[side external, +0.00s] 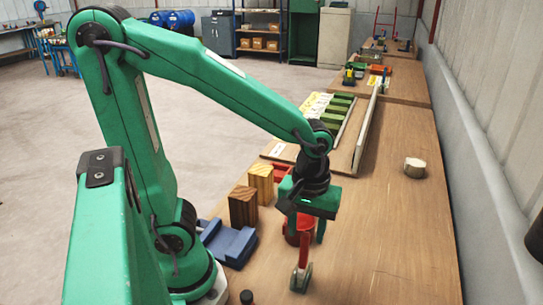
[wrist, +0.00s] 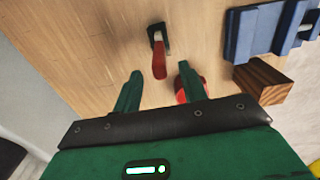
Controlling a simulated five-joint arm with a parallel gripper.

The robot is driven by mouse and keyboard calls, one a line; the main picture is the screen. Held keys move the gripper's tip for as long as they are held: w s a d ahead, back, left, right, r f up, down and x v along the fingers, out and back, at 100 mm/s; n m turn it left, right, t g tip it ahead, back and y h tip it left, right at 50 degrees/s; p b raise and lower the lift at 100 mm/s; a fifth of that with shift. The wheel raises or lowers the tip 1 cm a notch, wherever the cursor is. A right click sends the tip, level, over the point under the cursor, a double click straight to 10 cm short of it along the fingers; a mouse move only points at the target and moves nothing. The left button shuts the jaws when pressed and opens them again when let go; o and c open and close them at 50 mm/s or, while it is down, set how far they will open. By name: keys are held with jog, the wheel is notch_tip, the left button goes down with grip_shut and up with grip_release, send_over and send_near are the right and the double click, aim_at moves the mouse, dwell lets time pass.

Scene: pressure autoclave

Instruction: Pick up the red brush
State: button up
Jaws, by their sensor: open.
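The red brush (side external: 304,252) stands upright on the wooden table, its red handle pointing up from a dark, greenish-grey lower part. In the wrist view the brush (wrist: 158,58) lies ahead of the fingertips, roughly centred between them, with its dark end farther away. My gripper (side external: 306,234) is open, pointing down, close to the top of the handle in the side view. In the wrist view both green fingers of my gripper (wrist: 161,80) are apart with nothing held between them. Whether a finger touches the handle cannot be told.
A red round container (side external: 292,232) stands close behind my gripper, partly hidden by a finger. Wooden blocks (side external: 243,207) and a blue holder (side external: 229,245) stand to the left. A pale cylinder (side external: 415,168) stands farther back right.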

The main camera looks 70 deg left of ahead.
aim_at(303, 260)
jog(key=shift+s+d+f, duration=0.1)
jog(key=shift+f, duration=2.1)
jog(key=shift+c, duration=0.2)
grip_shut()
